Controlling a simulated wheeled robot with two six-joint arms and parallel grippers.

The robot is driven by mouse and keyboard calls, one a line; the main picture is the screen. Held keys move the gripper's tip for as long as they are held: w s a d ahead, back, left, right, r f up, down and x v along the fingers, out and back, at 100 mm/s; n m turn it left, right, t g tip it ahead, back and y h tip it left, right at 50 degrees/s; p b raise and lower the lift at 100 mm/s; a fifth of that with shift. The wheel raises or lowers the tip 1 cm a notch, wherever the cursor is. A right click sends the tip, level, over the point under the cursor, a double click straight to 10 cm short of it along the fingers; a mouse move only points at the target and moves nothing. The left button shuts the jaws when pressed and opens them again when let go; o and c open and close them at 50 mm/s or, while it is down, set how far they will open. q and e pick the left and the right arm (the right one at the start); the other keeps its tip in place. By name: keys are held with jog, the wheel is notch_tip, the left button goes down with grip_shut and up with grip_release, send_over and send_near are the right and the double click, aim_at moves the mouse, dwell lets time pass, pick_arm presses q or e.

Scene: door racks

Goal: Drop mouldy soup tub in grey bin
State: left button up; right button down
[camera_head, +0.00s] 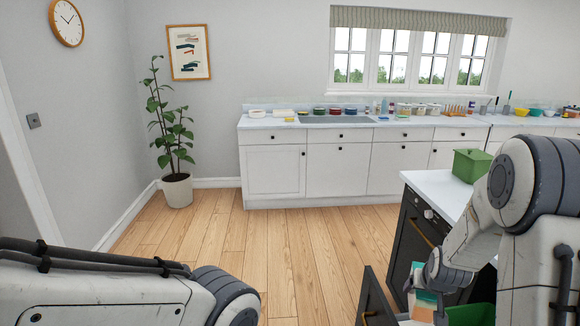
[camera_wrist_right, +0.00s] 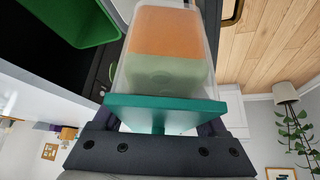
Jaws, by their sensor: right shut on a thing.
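The soup tub (camera_wrist_right: 165,45) is clear, with orange soup, a pale greenish patch and a teal lid (camera_wrist_right: 165,110). My right gripper (camera_wrist_right: 160,128) is shut on it at the lid end. In the head view the tub (camera_head: 425,299) hangs from my right gripper (camera_head: 436,277) above the pulled-out bin drawer (camera_head: 374,302). A green bin (camera_head: 472,315) stands in the drawer; it also shows in the right wrist view (camera_wrist_right: 85,25). Beside it is a dark space (camera_wrist_right: 40,70); I cannot tell whether this is the grey bin. My left gripper is outside the view.
A dark cabinet (camera_head: 414,235) with a white worktop (camera_head: 436,188) stands at the right, with a green container (camera_head: 471,165) on top. A long white counter (camera_head: 270,121) runs along the back wall. A potted plant (camera_head: 177,190) stands left. The middle floor is clear.

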pick_arm(q)
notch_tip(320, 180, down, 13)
jog(key=b, duration=1.1)
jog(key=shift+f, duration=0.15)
pick_arm(e)
jog(key=s+d+f+m+h, duration=0.1)
jog(key=d+f+m, duration=0.1)
jog(key=d+f, duration=0.5)
jog(key=d, duration=0.3)
jog(key=shift+s+d+f, duration=0.15)
jog(key=shift+s+f, duration=0.05)
jog(key=shift+s, duration=0.15)
grip_release()
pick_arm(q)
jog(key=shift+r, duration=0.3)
pick_arm(e)
jog(key=v, duration=1)
jog(key=shift+r, duration=0.3)
jog(key=shift+w+f, duration=0.1)
